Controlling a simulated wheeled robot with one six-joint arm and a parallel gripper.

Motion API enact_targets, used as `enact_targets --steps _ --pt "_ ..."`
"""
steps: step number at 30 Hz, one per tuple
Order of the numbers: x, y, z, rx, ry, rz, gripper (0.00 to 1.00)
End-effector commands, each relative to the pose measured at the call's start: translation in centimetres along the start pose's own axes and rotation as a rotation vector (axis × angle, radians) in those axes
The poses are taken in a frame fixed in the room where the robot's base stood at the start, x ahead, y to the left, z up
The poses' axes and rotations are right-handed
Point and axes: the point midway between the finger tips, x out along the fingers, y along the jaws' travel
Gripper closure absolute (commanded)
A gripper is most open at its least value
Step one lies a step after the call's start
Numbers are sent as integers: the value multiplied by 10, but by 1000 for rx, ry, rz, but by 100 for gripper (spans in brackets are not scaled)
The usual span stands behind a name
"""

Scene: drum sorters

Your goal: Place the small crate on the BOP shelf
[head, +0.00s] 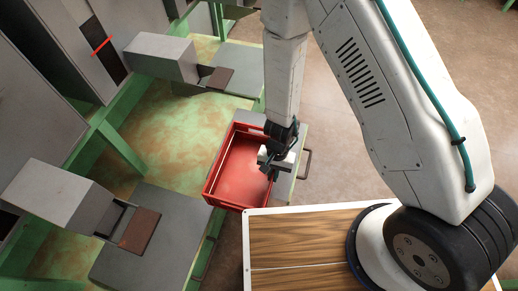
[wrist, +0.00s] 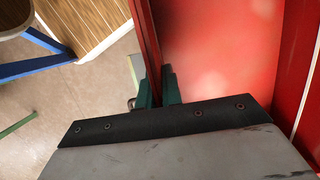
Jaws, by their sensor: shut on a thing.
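The small crate is a red, open-topped box (head: 212,184) in the middle of the head view, and its inside looks empty. My gripper (head: 272,166) is at the crate's right wall. In the wrist view the red crate (wrist: 225,50) fills the upper right, and the dark green fingers of my gripper (wrist: 158,90) are shut on its wall, one on each side. The crate is over or on a grey shelf (head: 285,180); I cannot tell whether it touches. No BOP label is readable in either view.
Grey sorter machines with chutes (head: 160,55) and (head: 60,190) stand along the left on green frames. Another grey shelf (head: 150,255) is at the lower left. A wood-topped surface (head: 290,235) lies below my arm. Brown floor is open at the right.

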Motion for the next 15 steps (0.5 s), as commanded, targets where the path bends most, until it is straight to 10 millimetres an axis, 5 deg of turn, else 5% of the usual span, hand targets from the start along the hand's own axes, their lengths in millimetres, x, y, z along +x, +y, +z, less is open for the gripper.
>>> enact_targets --steps 7,15 --pt "1 6 -4 7 0 -5 100" --pt "-7 4 -52 7 2 -5 100"
